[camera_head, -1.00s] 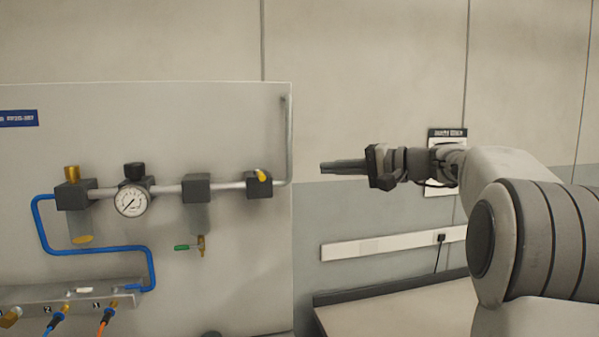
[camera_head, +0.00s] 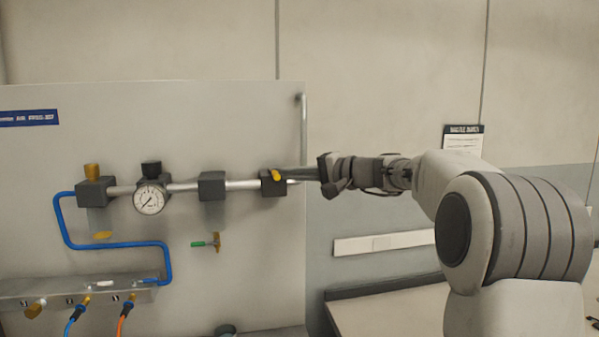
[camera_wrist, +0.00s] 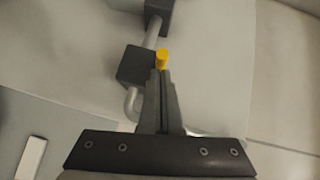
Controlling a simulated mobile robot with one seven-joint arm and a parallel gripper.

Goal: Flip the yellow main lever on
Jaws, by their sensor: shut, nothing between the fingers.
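The yellow main lever (camera_head: 276,175) is a short yellow handle on the rightmost dark valve block (camera_head: 271,188) of the pipe line on the panel. My gripper (camera_head: 284,173) is shut, with its fingers pointing left and the tips at the lever. In the wrist view the lever's yellow end (camera_wrist: 161,57) shows just beyond the closed fingertips (camera_wrist: 161,74). Nothing is between the fingers. I cannot tell whether the tips touch the lever. The fingers hide part of the lever and block.
A pressure gauge (camera_head: 149,199) and a green-handled valve (camera_head: 205,243) are further left on the panel (camera_head: 240,110). A vertical pipe (camera_head: 303,130) rises behind my gripper. A bench (camera_head: 390,308) stands at lower right. The space above the pipe line is clear.

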